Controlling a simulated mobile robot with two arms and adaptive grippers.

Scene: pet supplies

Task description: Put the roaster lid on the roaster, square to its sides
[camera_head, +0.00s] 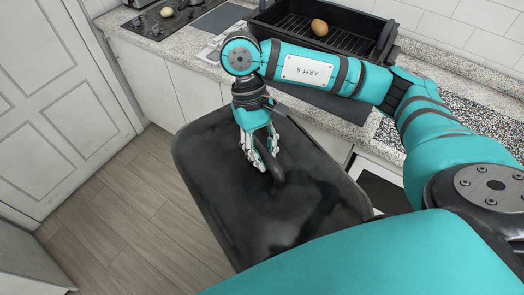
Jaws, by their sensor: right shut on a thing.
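The roaster lid (215,195) is a large black, glossy, rounded rectangle with a raised handle (277,180). My right gripper (264,163) is shut on that handle and holds the lid in front of the counter, above the floor. The lid is turned relative to the counter edge. The roaster (354,29) is a black rectangular pan with side handles, open at the top, on the counter at the back. A rack and a round brown item (319,27) show inside it. My right arm hides part of its front. My left gripper is out of view.
The speckled counter (205,60) runs along the white tiled wall. A dark flat mat (325,101) lies in front of the roaster. A cooktop (155,20) with a small brown item (167,11) is at the left. Wooden floor (135,205) is clear beside the lid.

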